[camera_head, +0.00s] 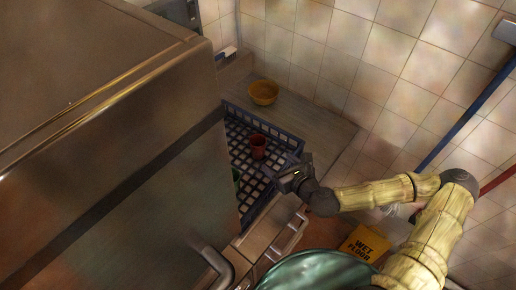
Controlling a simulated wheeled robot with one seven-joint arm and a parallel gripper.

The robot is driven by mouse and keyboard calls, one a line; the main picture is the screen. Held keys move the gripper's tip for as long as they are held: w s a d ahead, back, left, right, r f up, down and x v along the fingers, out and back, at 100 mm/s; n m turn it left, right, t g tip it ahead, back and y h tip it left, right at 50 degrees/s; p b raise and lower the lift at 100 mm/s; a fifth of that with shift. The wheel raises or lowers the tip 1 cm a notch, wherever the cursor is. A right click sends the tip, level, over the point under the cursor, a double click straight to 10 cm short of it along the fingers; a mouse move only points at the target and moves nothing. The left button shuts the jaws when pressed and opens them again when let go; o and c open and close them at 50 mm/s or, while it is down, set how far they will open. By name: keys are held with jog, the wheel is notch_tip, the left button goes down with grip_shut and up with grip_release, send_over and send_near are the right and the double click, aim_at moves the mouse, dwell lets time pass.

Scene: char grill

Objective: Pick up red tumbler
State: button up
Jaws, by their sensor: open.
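The red tumbler (258,146) stands upright in a dark blue slatted crate (285,138), in the middle of the head view. My gripper (287,177) is at the crate's right front edge, below and to the right of the tumbler in the picture. The gripper is open and apart from the tumbler. Its fingers are small and dark here, and nothing shows between them.
A yellow bowl (263,92) sits on the counter behind the crate. A large metal appliance (120,130) fills the left and hides the crate's left part. A yellow wet floor sign (365,244) stands below.

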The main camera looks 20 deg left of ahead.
jog(key=shift+w+a+f+b, duration=0.25)
jog(key=shift+w+f+b, duration=0.25)
jog(key=shift+b, duration=1.55)
jog(key=shift+w+a+b, duration=0.1)
jog(key=shift+b, duration=0.75)
jog(key=a+b, duration=0.1)
jog(key=b, duration=0.3)
jog(key=shift+f+b, duration=0.2)
jog(key=shift+b, duration=0.2)
jog(key=p, duration=0.3)
send_near(254, 141)
jog(key=shift+x, duration=1.25)
jog(key=shift+w+a+f, duration=0.1)
jog(key=shift+a+f, duration=0.05)
jog(key=shift+a, duration=0.4)
jog(key=shift+w+d+p+x, duration=0.15)
jog(key=shift+p+x, duration=0.3)
jog(key=shift+x, duration=0.85)
jog(key=shift+w+d+p+x, duration=0.1)
jog(key=shift+p+x, duration=0.35)
jog(key=shift+x, duration=0.85)
jog(key=shift+f, duration=0.1)
